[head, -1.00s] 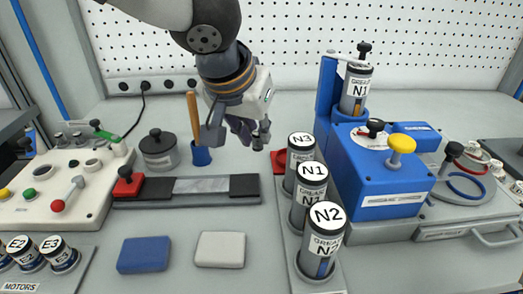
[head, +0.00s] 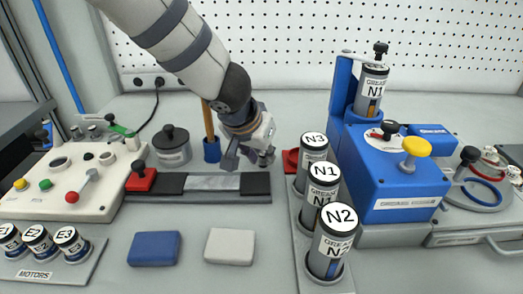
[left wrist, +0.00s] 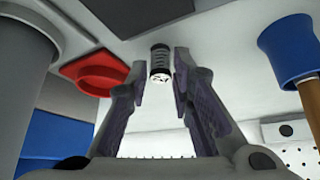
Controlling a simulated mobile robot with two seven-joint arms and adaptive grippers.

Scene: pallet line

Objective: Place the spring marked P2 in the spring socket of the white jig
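My left gripper (head: 250,157) is low over the bench, behind the dark strip with the grey middle. In the left wrist view its two fingers (left wrist: 158,90) are apart. A small dark ribbed spring (left wrist: 160,60) with a white marked end stands between and just beyond the fingertips, with a thin gap visible beside it. Its mark is too small to read surely. In the head view the gripper hides the spring. A white panel (head: 105,205) with sockets, buttons and a red-knobbed lever stands at the left; I cannot tell whether it is the white jig.
A blue cup (head: 212,150) with a wooden handle in it and a grey lidded pot (head: 172,146) stand left of the gripper. A red block (head: 291,160) and grease cartridges, N1 (head: 322,190) among them, are close on the right. Blue (head: 154,248) and white (head: 230,246) pads lie in front.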

